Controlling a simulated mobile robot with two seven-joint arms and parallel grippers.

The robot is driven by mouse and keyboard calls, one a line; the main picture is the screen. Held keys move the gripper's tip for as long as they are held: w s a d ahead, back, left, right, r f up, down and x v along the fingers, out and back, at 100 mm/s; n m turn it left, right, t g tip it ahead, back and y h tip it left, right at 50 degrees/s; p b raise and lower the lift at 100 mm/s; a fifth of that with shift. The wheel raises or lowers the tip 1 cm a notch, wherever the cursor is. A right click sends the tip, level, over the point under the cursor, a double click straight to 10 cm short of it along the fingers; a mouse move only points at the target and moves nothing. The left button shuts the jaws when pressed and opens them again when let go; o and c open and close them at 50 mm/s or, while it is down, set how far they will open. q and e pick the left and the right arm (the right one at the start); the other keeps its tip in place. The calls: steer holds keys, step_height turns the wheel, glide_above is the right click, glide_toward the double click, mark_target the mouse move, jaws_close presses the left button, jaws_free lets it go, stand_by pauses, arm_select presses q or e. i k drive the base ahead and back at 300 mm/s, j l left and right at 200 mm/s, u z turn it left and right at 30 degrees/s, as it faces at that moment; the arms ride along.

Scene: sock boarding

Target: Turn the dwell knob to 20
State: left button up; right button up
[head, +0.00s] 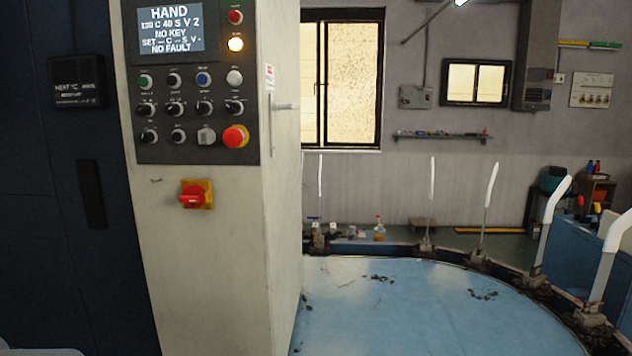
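A dark control panel (190,95) is on the front of a pale cabinet (225,270) at left. Its screen (170,29) reads HAND, NO KEY and NO FAULT, with smaller lines between. Rows of small knobs and buttons sit below it. Neither gripper is in view.
A red mushroom button (235,136) is at the panel's lower right. A red switch on a yellow plate (195,195) is below. A handle (284,106) sticks out from the cabinet's side. A round blue table (420,305) with upright white forms (554,198) stands at right.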

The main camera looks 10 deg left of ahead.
mark_target(141, 109)
steer(key=k+u, duration=0.1)
steer(key=u, duration=1.1)
